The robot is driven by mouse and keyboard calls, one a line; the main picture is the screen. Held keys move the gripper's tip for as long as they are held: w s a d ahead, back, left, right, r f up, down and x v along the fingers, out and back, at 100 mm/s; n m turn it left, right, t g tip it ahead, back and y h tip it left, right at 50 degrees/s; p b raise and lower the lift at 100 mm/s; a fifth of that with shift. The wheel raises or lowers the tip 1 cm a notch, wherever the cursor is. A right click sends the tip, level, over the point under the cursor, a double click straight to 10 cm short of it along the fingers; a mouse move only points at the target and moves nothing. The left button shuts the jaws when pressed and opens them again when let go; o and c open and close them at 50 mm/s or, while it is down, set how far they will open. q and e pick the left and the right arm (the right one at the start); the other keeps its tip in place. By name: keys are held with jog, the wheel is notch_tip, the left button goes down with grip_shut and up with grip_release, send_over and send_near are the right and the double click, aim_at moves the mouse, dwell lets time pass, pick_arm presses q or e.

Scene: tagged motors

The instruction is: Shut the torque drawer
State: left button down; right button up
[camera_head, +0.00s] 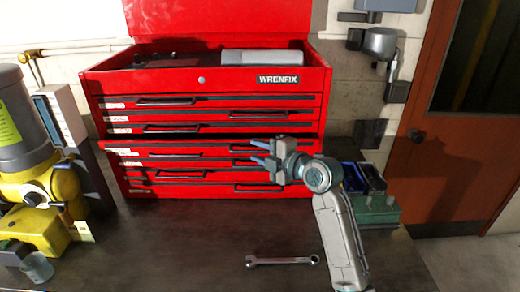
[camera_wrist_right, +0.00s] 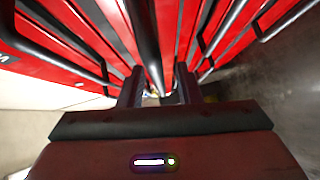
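The red tool chest (camera_head: 202,79) stands at the back of the bench with its lid up. One drawer (camera_head: 218,150) about midway down sticks out a little, with a dark gap above its front edge. The drawer labels are too small to read, so I cannot tell by name which is the torque drawer. My left gripper is not in view.
A wrench (camera_head: 282,261) lies on the bench in front of the chest. A yellow and grey machine (camera_head: 40,185) stands at the left. A green box (camera_head: 377,210) and dark bins are right of my right arm. The front middle of the bench is mostly clear.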

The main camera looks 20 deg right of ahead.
grip_shut()
jog(key=w+b, duration=0.1)
jog(key=w, duration=0.1)
jog(key=w+d+b, duration=0.1)
jog(key=w, duration=0.1)
jog(key=shift+d+f, duration=0.1)
jog(key=shift+f, duration=0.05)
jog(key=shift+r, duration=0.3)
